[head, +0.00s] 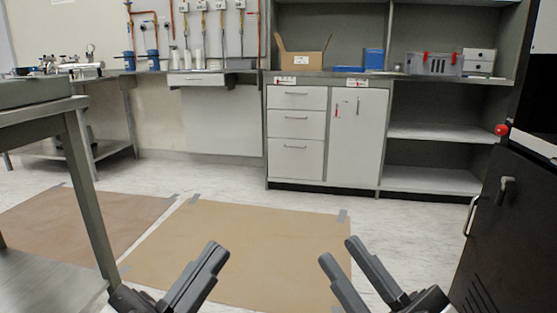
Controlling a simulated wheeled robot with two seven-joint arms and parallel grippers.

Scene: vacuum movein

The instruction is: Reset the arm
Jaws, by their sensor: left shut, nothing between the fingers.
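My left gripper (217,251) shows at the bottom of the head view, left of centre, pointing up and to the right. Its two dark fingers lie together and hold nothing. My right gripper (339,251) shows at the bottom, right of centre, pointing up and to the left. Its two fingers stand apart with a gap between them, and nothing is visible in the gap. The two grippers are well apart from each other. Most of both arms is out of view.
A brown floor mat (240,240) lies ahead. A metal table (80,140) stands close on the left and a black cabinet (500,240) close on the right. A grey cabinet (297,150) with an open cardboard box (312,60) stands at the back. The middle floor is clear.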

